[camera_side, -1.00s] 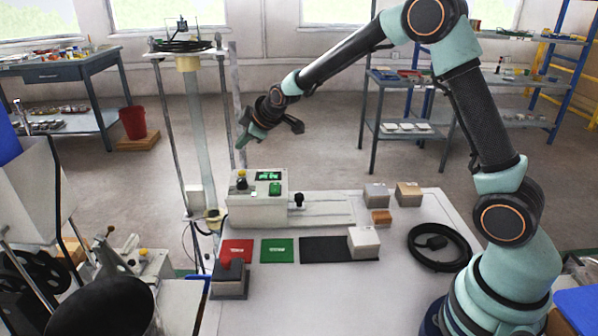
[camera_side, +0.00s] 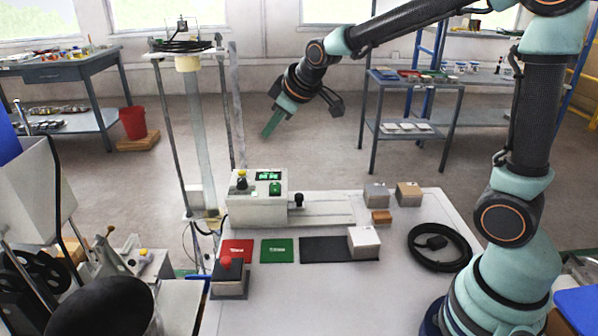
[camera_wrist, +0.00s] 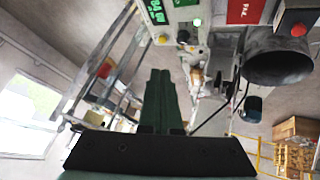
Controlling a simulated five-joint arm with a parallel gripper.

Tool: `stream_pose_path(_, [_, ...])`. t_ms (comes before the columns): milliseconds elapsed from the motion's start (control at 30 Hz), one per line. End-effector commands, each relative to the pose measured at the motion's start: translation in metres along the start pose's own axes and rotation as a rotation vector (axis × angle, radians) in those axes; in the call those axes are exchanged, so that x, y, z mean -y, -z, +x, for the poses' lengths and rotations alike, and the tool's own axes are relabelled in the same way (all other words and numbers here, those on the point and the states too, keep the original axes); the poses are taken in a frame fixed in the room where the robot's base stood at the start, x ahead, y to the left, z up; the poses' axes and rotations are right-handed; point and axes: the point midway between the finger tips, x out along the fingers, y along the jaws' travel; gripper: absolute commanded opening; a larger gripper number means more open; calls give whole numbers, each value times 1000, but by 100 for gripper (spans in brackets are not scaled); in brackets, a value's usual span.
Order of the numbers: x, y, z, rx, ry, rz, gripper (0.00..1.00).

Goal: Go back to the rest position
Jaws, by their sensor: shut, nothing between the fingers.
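My gripper (camera_side: 270,130) hangs in the air above and behind the white testing machine (camera_side: 255,207), pointing down and to the left, in the side view. Its green fingers are shut with nothing between them. In the wrist view the shut fingers (camera_wrist: 160,85) lie together in the middle, over the floor. The testing machine shows a green display at the top of the wrist view (camera_wrist: 186,12). The gripper touches nothing.
The white table (camera_side: 330,290) holds a red mat (camera_side: 237,246), a green mat (camera_side: 277,257), a black mat (camera_side: 320,250) with a pale tile block (camera_side: 363,240), and a red-button box (camera_side: 229,282). A tall stand (camera_side: 205,130) rises left of my gripper.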

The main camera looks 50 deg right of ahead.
Motion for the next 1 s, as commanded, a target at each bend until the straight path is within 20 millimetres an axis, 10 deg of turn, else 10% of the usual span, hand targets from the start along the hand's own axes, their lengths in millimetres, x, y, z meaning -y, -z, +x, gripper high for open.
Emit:
stream_pose_path(433, [50, -96, -111, 130, 42, 338, 0])
stream_pose_path(1000, [72, -139, -133, 187, 48, 460, 0])
